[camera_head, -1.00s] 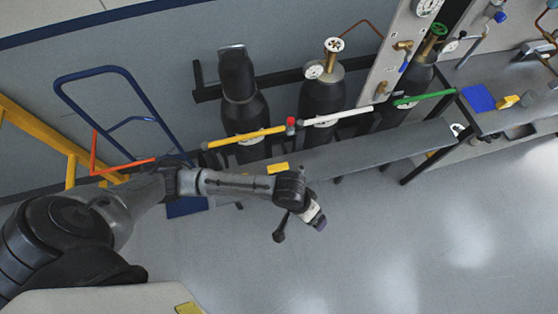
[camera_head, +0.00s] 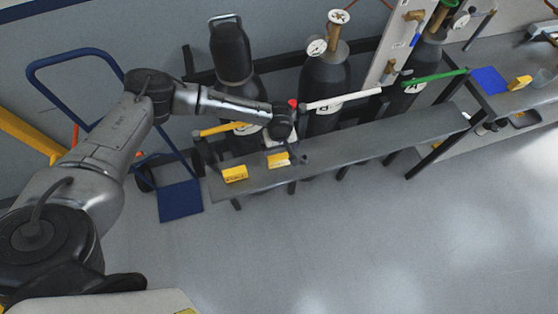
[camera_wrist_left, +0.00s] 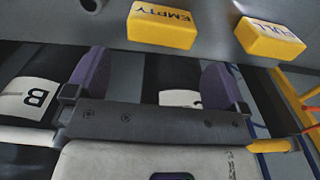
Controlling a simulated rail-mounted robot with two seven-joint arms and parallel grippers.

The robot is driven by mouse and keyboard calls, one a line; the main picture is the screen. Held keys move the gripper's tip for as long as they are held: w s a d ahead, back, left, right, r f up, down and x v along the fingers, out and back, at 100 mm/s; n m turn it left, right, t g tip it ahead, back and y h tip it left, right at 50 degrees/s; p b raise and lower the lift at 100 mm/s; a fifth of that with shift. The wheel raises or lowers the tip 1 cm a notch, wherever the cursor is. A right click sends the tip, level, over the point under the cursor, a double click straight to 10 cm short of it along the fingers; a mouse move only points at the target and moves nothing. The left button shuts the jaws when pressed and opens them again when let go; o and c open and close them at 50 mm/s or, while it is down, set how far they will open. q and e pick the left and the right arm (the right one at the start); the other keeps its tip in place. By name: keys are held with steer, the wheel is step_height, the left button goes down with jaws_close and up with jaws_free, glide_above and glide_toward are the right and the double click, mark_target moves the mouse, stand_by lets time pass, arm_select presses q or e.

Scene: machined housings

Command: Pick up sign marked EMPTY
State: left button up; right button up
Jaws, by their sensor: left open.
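The yellow sign marked EMPTY (camera_wrist_left: 162,25) is at the top of the left wrist view, with its lettering upside down. In the head view it is the right one (camera_head: 278,160) of two yellow blocks on the narrow grey bench (camera_head: 350,162). The yellow sign marked FULL (camera_wrist_left: 270,38) lies beside it, and it is the left block (camera_head: 234,174) in the head view. My left gripper (camera_wrist_left: 155,82) is open, with its purple fingers apart and nothing between them. In the head view the left gripper (camera_head: 292,150) is close beside the EMPTY sign, its fingers not clear. My right gripper is out of view.
Black gas cylinders (camera_head: 324,90) stand behind the bench. Yellow (camera_head: 222,129), white (camera_head: 342,98) and green (camera_head: 436,78) bars run along there. A blue hand truck (camera_head: 180,200) stands at the left. The floor in front is clear.

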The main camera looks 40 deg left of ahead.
mark_target(279, 157)
arm_select(q)
step_height(279, 157, down, 4)
steer(key=shift+f, duration=0.2)
steer(key=shift+s+f+b, duration=0.15)
steer(key=shift+f+b, duration=0.6)
steer(key=shift+f, duration=1.85)
steer(key=shift+c, duration=0.3)
steer(key=c, duration=0.6)
